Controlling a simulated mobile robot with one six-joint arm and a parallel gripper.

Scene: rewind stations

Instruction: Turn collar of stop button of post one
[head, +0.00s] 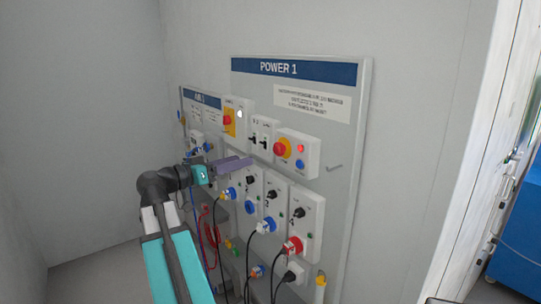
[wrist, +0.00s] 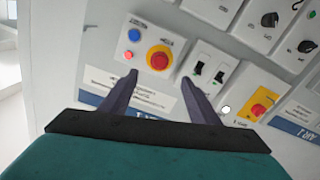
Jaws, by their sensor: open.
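A red mushroom stop button (head: 280,149) with a yellow collar sits on a pale box on the POWER 1 board (head: 350,150). In the wrist view, turned over, the red stop button (wrist: 159,58) and its yellow collar show just beyond my fingertips, roughly centred between them. My gripper (head: 242,164) is open and empty, with its purple fingers in front of the board, left of and a little below the button in the head view. My gripper (wrist: 158,80) shows two spread fingers in the wrist view; no contact with the collar shows.
A red light and a blue button (head: 300,165) share the stop box. Black switches (head: 262,135) and a red knob on a yellow plate (head: 228,120) stand to its left. Below are socket boxes (head: 308,215) with hanging cables.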

